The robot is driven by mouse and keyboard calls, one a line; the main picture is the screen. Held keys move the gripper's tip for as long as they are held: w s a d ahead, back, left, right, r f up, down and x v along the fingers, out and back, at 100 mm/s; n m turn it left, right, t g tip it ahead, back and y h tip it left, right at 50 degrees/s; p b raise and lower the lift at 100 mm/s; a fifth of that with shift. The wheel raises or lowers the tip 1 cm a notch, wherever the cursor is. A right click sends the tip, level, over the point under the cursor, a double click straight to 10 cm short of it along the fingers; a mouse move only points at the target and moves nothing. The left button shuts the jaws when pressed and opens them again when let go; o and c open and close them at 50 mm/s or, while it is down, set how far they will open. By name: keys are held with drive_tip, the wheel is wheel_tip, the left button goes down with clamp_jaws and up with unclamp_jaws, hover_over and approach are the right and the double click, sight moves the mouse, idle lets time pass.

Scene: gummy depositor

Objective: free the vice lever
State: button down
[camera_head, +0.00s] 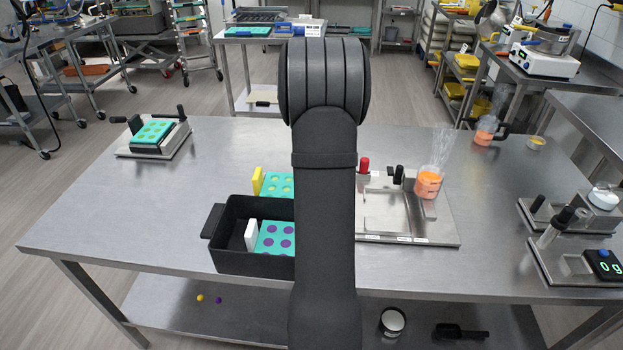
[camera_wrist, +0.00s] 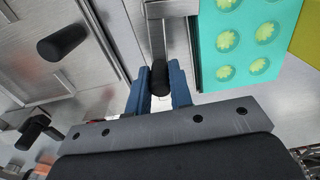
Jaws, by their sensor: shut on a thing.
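My gripper (camera_wrist: 157,95) shows in the wrist view with its blue fingers on either side of a black lever grip (camera_wrist: 160,76). It is shut on this grip, which sits at the end of a steel bar. Right beside it is a teal mould (camera_wrist: 246,50) with yellow-filled cavities. In the head view the mould (camera_head: 270,177) is partly hidden by my arm. My arm also hides the lever and my gripper there. Whether the vice jaws are tight or loose cannot be told.
A black bin (camera_head: 225,230) holds a purple-filled mould and a white block. A yellow block (camera_head: 257,181) stands beside the teal mould. A steel depositor plate (camera_head: 430,225) with an orange-filled cup (camera_head: 428,185) is to the right. Another vice (camera_head: 150,150) stands far left.

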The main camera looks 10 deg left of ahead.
drive_tip(key=d+m, duration=0.1)
drive_tip(key=m, duration=0.2)
drive_tip(key=s+d+m, duration=0.1)
drive_tip(key=m, duration=0.1)
drive_tip(key=shift+d, duration=0.3)
drive_tip(key=shift+s+d+m, duration=0.3)
drive_tip(key=shift+m, duration=0.55)
drive_tip(key=shift+s+d+m, duration=0.25)
drive_tip(key=shift+s+m, duration=0.1)
drive_tip(key=shift+m, duration=0.55)
drive_tip(key=shift+s+d+m, duration=0.3)
drive_tip(key=shift+m, duration=0.55)
drive_tip(key=c, duration=1.3)
unclamp_jaws()
drive_tip(key=shift+s, duration=0.1)
drive_tip(key=shift+r, duration=0.1)
wheel_tip(320, 180, up, 17)
drive_tip(key=shift+r, duration=0.15)
wheel_tip(320, 180, down, 18)
drive_tip(key=shift+r, duration=0.25)
